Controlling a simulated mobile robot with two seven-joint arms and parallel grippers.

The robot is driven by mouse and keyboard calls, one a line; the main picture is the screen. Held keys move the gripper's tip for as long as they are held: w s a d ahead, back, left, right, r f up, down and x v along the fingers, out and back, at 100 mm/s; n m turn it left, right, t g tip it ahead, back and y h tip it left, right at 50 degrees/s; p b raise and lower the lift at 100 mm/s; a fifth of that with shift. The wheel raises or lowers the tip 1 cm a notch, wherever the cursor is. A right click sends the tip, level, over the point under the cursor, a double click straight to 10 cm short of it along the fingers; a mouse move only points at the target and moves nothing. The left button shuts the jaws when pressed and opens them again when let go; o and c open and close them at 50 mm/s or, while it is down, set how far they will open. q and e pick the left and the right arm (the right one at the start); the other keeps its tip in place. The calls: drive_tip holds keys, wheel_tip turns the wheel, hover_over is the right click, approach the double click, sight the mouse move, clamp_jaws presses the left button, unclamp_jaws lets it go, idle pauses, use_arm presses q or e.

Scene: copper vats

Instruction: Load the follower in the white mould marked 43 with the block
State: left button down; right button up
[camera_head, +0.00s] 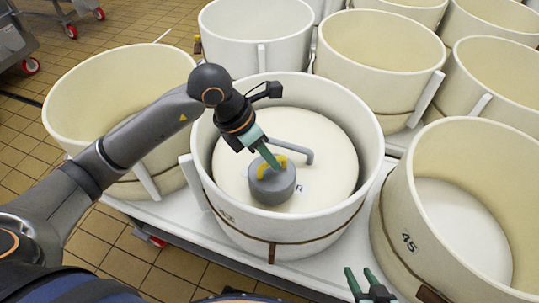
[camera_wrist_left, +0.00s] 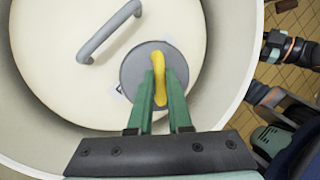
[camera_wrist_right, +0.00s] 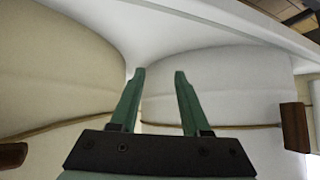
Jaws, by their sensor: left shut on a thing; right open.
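The white mould marked 43 (camera_head: 228,226) stands in the middle of the head view. Inside it lies the round cream follower (camera_head: 325,160), with a grey bar handle (camera_head: 297,149). The block (camera_head: 272,190) is a grey cylinder with a yellow handle, upright over the follower's front part, left of a dark letter. I cannot tell whether it rests on the follower or hangs just above it. My left gripper (camera_head: 269,162) is shut on its yellow handle, which also shows in the left wrist view (camera_wrist_left: 159,62). My right gripper (camera_head: 366,278) is open and empty outside the moulds, low at the front.
The mould marked 45 (camera_head: 408,215) stands close on the right, empty inside. Other cream moulds stand at the left (camera_head: 75,110) and behind (camera_head: 385,45). They stand on a white platform (camera_head: 172,214) above a tiled floor.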

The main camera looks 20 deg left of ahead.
use_arm(q)
drive_tip(key=shift+r, duration=0.1)
use_arm(e)
drive_tip(key=shift+s+f, duration=0.1)
drive_tip(key=shift+s, duration=0.1)
drive_tip(key=shift+f, duration=0.2)
idle(0.4)
use_arm(q)
drive_tip(key=shift+f+b, duration=0.7)
use_arm(e)
drive_tip(key=shift+w+f, duration=0.2)
drive_tip(key=shift+f, duration=0.2)
